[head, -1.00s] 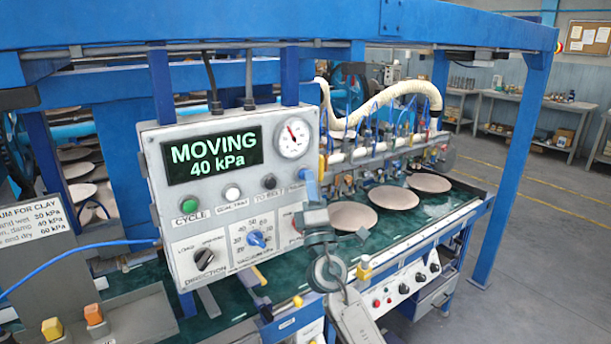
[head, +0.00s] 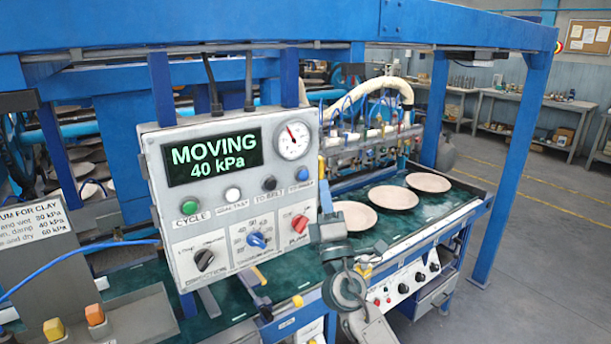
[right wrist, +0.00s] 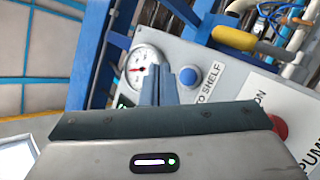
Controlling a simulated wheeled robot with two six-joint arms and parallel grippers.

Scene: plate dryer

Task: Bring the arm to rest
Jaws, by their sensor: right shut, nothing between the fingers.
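My right gripper (head: 326,197) is in front of the right edge of the grey control panel (head: 225,185), with its arm rising from the bottom. Its fingers are together and empty. In the right wrist view the closed fingers (right wrist: 160,85) point towards the panel, between the gauge (right wrist: 146,68) and the blue TO SHELF button (right wrist: 190,76). I cannot tell whether they touch anything. The panel display (head: 213,158) reads MOVING, 40 kPa. My left gripper is not in view.
Three plates (head: 395,198) lie in a row on the green belt (head: 450,208). The suction-cup bar (head: 370,150) with its white hose stands behind them. A blue frame post (head: 515,170) rises at the right. Open floor lies beyond it.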

